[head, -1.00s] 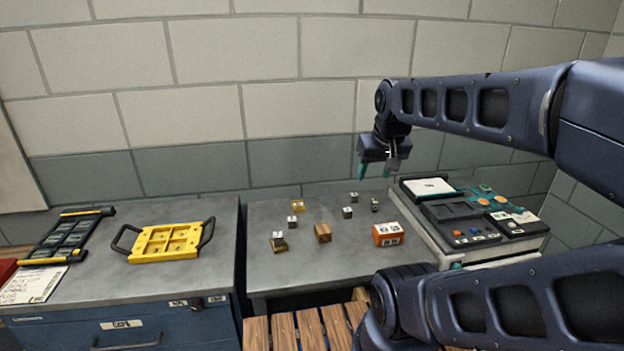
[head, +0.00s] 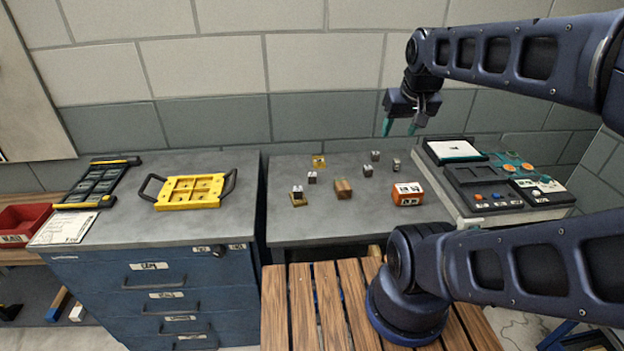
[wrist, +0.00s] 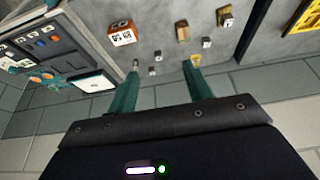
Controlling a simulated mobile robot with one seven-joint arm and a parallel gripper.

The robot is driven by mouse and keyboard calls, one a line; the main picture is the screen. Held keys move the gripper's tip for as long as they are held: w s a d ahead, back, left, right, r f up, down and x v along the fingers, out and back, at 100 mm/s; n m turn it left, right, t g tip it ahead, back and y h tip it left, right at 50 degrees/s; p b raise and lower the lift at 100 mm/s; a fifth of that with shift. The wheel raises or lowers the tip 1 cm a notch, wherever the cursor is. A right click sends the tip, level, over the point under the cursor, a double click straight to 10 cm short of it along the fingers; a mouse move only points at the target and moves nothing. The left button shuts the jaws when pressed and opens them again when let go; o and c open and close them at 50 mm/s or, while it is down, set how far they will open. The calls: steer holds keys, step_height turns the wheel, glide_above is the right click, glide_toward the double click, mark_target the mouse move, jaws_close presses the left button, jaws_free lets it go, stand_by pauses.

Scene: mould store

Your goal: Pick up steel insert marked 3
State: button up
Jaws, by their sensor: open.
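Several small grey steel cubes stand on the grey bench; their markings are too small to read, so I cannot tell which is marked 3. One cube (head: 312,177) is at left, two others (head: 375,155) (head: 367,169) are at the back right, and a narrower grey piece (head: 396,167) is beside them. Another cube (head: 298,190) sits on a brass-coloured base. My gripper (head: 399,127) is open and empty, above and behind the bench pieces. In the wrist view, its fingers (wrist: 160,70) point toward the bench, with two cubes (wrist: 157,55) (wrist: 153,71) visible between them.
A wooden block (head: 343,188), an orange labelled block (head: 407,193) and a yellow piece (head: 319,161) share the bench. A control panel (head: 500,180) stands at right. A yellow handled tray (head: 190,191) lies on the blue drawer cabinet (head: 160,275) at left. A wall is behind.

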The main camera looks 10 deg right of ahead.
steer(key=shift+o, duration=0.4)
steer(key=n+g+h, duration=0.5)
steer(key=n, duration=1.2)
glide_above(311, 174)
steer(key=a, duration=0.3)
step_height(311, 174, down, 24)
steer(key=x, duration=0.4)
steer(key=shift+s+a+f, duration=0.1)
steer(key=shift+s+f, duration=0.05)
steer(key=shift+f, duration=0.05)
steer(key=shift+a+x, duration=0.15)
steer(key=shift+x, duration=1.15)
steer(key=shift+a+x, duration=0.15)
steer(key=shift+x, duration=1.15)
steer(key=shift+w+f, duration=0.1)
steer(key=shift+w, duration=0.2)
jaws_close()
